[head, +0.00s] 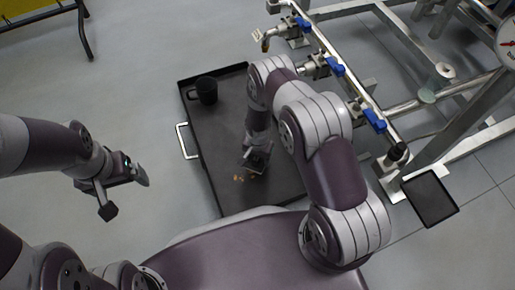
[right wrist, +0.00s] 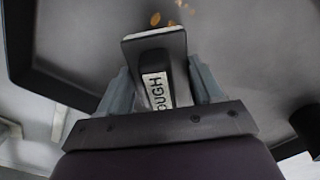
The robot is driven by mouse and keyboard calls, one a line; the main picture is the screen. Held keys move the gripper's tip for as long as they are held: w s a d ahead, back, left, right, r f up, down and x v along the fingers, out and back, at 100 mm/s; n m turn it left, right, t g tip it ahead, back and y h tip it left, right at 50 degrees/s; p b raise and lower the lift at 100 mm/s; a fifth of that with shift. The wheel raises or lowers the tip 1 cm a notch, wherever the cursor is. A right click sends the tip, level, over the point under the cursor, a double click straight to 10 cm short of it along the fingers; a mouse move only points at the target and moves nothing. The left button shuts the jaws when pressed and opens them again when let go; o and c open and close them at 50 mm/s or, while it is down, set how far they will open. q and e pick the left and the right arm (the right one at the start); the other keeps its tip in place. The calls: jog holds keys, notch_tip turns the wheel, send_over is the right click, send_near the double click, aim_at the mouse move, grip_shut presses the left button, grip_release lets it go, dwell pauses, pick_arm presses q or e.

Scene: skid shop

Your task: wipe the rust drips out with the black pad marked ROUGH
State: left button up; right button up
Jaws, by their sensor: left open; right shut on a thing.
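The rust drips (head: 243,178) are small orange-brown spots on the floor of the dark tray (head: 230,200), towards its near end. They also show at the top of the right wrist view (right wrist: 156,19). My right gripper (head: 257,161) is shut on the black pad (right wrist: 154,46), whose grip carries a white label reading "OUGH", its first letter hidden. The pad is just beside the drips, low over the tray; I cannot tell whether it touches the tray floor. My left gripper (head: 124,192) is open and empty, over the floor left of the tray.
A black mug (head: 206,90) stands in the tray's far left corner. The tray has a metal handle (head: 186,141) on its left side. A metal pipe frame with blue-handled valves (head: 335,67) stands to the right. A small dark tray (head: 430,198) lies at right.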

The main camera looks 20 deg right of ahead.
jog(key=shift+r+p, duration=1.45)
jog(key=shift+r, duration=0.6)
